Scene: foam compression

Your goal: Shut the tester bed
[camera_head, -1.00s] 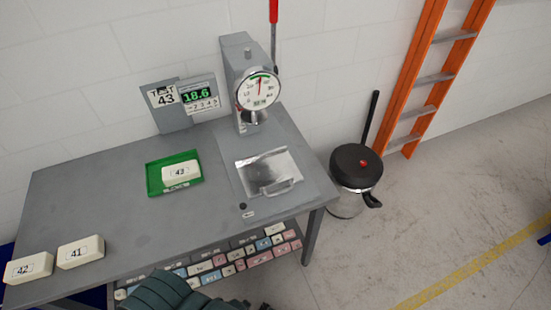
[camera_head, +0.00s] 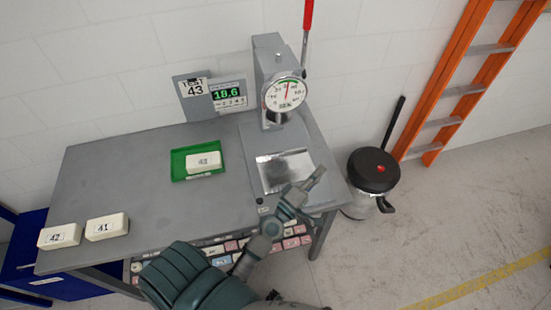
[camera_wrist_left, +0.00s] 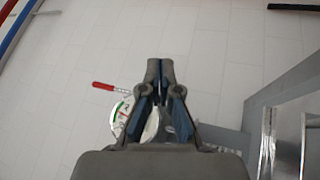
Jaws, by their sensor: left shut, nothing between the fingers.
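The tester bed (camera_head: 272,172) is a shiny metal plate on the table in front of the tester (camera_head: 270,75), which has a round dial (camera_head: 284,96) and a red lever (camera_head: 308,15). My left gripper (camera_head: 318,173) is shut and empty, in front of the bed's right part in the head view, and hides the bed's handle. I cannot tell whether it touches. The wrist view shows the shut fingers (camera_wrist_left: 159,68), with the dial (camera_wrist_left: 120,116) and red lever (camera_wrist_left: 103,86) to the left. Shiny metal (camera_wrist_left: 285,145) shows at its right edge. My right gripper is out of view.
A green tray (camera_head: 180,165) holds a block marked 43 (camera_head: 204,161). Blocks 42 (camera_head: 59,236) and 41 (camera_head: 107,227) sit at the table's left front. A black-lidded bin (camera_head: 373,170) stands right of the table (camera_head: 130,180). Several blocks fill the lower shelf.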

